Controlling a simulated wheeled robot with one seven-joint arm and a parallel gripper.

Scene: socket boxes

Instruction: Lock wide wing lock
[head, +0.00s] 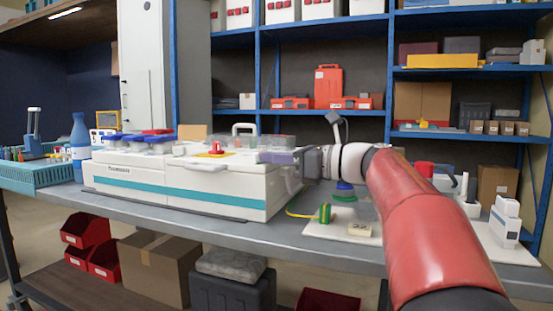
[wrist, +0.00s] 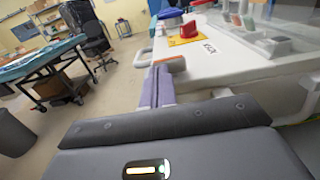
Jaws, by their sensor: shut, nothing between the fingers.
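A red wing-shaped knob on a yellow plate (head: 216,150) sits on top of a long white machine with a teal stripe (head: 180,192). I take this knob to be the wing lock, but cannot tell whether it is locked. In the wrist view the red knob (wrist: 184,32) is ahead, right of the fingers, beside a dark label I cannot read. My gripper (head: 264,157) has lavender fingers and points left at the machine's right end. In the wrist view its fingers (wrist: 160,74) are together and empty, apart from the knob, beside the machine's edge.
Blue-lidded containers (head: 140,140) and clear bins stand on the machine. A white handle (head: 205,166) juts from its front. A blue bottle (head: 80,148) and teal crate (head: 40,176) stand at left. A pale board (head: 325,230) with a green-yellow part lies right of the machine.

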